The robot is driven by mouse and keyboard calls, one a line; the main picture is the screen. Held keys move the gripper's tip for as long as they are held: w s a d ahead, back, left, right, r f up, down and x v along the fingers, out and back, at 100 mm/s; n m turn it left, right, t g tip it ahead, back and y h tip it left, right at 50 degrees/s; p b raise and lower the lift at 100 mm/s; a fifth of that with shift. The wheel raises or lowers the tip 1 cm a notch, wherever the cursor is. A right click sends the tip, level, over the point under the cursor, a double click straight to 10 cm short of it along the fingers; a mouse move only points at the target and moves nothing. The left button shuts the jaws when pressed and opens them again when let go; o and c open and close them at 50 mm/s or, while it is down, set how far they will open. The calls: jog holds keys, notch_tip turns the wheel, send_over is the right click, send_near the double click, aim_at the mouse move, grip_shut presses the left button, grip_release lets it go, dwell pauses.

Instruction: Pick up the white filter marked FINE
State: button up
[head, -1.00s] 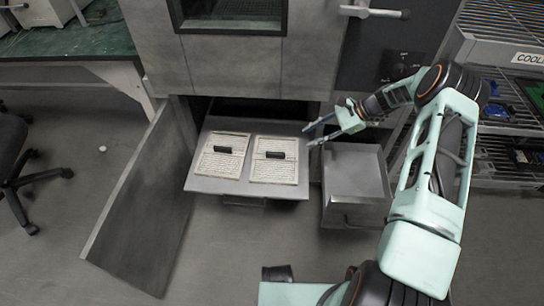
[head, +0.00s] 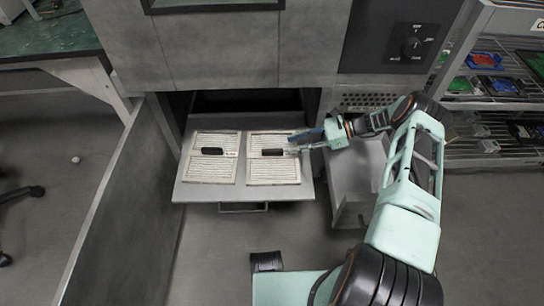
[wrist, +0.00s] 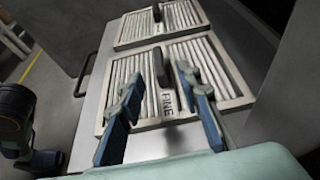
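Two white pleated filters lie side by side on a pulled-out grey tray (head: 245,193). The right filter (head: 275,172), nearer in the wrist view (wrist: 222,72), has a black handle (wrist: 161,68) and a white label reading FINE. The left filter (head: 213,174) has a similar black handle; its label is too small to read. It is the farther filter in the wrist view (wrist: 133,32). My gripper (head: 297,142) is open and empty, over the right side of the FINE filter. Its blue fingers (wrist: 160,98) stand either side of the label, pointing toward the handle.
The tray extends from a grey cabinet with an open door (head: 112,215) on the left. Wire shelves (head: 490,115) with small parts stand at the far right.

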aim_at(273, 150)
jog(key=b+x, duration=0.1)
jog(key=x, duration=0.5)
jog(key=shift+s+a, duration=0.15)
jog(key=shift+a, duration=0.15)
grip_shut()
